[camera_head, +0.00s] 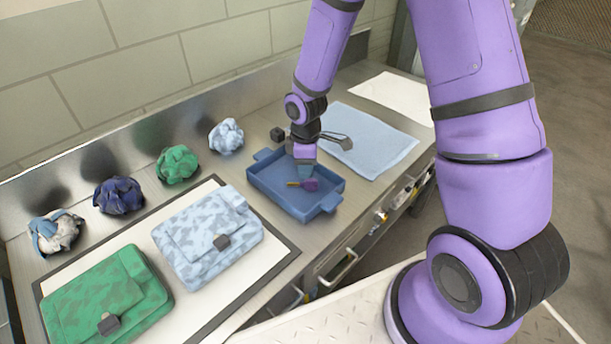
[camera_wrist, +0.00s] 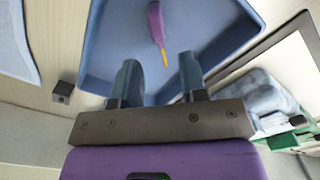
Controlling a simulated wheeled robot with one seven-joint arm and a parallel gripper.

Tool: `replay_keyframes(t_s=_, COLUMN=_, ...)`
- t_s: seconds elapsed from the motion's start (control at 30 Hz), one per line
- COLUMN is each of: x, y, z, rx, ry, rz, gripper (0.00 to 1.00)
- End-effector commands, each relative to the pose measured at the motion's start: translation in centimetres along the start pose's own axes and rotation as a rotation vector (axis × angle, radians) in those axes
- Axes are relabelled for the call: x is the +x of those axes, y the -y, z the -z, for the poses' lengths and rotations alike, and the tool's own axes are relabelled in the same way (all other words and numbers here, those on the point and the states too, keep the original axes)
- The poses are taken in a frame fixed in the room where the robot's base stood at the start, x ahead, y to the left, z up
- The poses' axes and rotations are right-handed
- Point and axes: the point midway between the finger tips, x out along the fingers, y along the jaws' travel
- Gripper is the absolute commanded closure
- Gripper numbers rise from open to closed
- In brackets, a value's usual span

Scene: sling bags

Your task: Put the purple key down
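The purple key (camera_head: 311,184) lies in the blue tray (camera_head: 262,185), with its yellow tip toward the left in the head view. In the wrist view, the key (camera_wrist: 156,22) rests on the tray floor (camera_wrist: 105,45), with its yellow tip pointing toward my gripper. My gripper (camera_wrist: 158,75) is open, with its two blue-grey fingers well apart and clear space between them and the key. In the head view, my gripper (camera_head: 305,172) reaches down over the tray, right above the key, and partly hides the tray's middle.
A small black cube (camera_head: 277,134) stands behind. Left are a camouflage blue bag (camera_head: 190,240), a green bag (camera_head: 85,300) and several crumpled bundles (camera_head: 177,163).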

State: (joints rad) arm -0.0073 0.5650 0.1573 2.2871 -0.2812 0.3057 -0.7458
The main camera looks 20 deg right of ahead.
Motion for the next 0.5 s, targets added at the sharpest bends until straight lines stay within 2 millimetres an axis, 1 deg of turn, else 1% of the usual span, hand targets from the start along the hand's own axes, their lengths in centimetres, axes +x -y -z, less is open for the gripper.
replay_keyframes(t_s=0.03, x=-1.1, y=-0.1, z=0.0, rx=0.003, ry=-0.003, rz=-0.004, gripper=0.6)
replay_keyframes(t_s=0.23, x=-4.0, y=-0.1, z=0.0, rx=0.001, ry=-0.002, rz=-0.003, gripper=0.6)
replay_keyframes(t_s=0.4, x=-5.5, y=-0.1, z=0.0, rx=0.001, ry=-0.001, rz=-0.001, gripper=0.6)
replay_keyframes(t_s=0.5, x=-5.8, y=0.0, z=0.0, rx=0.001, ry=-0.001, rz=0.0, gripper=0.6)
